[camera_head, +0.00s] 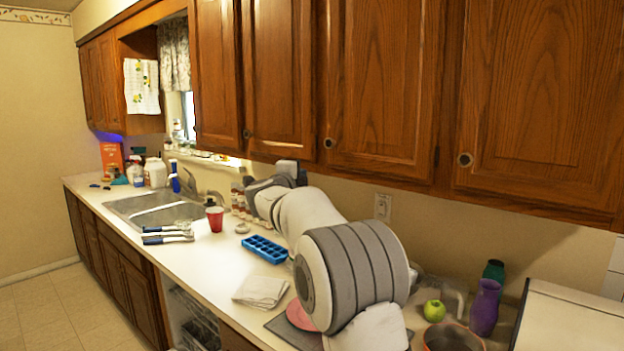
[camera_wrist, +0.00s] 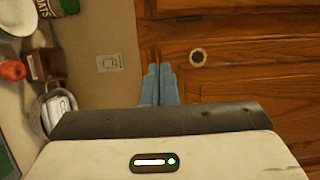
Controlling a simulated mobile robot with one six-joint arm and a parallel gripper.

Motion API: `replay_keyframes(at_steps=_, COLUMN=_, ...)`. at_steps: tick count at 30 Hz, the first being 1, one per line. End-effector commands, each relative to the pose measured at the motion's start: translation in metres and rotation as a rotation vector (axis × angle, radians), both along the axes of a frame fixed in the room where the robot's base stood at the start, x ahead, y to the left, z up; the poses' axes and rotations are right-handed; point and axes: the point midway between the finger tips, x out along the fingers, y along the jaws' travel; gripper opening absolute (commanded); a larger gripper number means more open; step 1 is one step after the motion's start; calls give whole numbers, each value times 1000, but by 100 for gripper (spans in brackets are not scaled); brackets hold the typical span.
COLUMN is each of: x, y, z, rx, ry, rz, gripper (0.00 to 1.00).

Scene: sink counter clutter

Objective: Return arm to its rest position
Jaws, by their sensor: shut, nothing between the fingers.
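My gripper (camera_wrist: 159,72) shows in the wrist view as two blue-grey fingers pressed together, with nothing between them. Behind the fingertips are the wooden cabinet doors (camera_wrist: 245,60) and a strip of beige wall. In the head view my arm (camera_head: 345,270) rises from the lower right and reaches over the counter toward the back wall, below the upper cabinets. Its far end is close under the cabinets, and the fingers cannot be made out there.
The white counter (camera_head: 215,260) holds a blue ice tray (camera_head: 265,249), a red cup (camera_head: 215,218) and a folded cloth (camera_head: 261,291). A sink (camera_head: 130,205) lies further left. A green apple (camera_head: 434,311), purple vase (camera_head: 485,307) and bowl (camera_head: 452,338) stand right of my arm.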

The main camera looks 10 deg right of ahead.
Motion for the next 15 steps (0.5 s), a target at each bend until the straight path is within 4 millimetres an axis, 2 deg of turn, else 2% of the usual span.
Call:
replay_keyframes(at_steps=4, x=-5, y=5, z=1, rx=-7, ry=4, rz=8, gripper=0)
replay_keyframes(at_steps=8, x=-25, y=20, z=16, rx=-132, ry=66, rz=164, gripper=0)
replay_keyframes(at_steps=11, x=-56, y=41, z=16, rx=-280, ry=163, rz=342, gripper=0)
replay_keyframes(at_steps=14, x=-98, y=62, z=1, rx=-437, ry=288, rz=527, gripper=0)
replay_keyframes(at_steps=15, x=-118, y=69, z=-10, rx=-497, ry=345, rz=597, gripper=0)
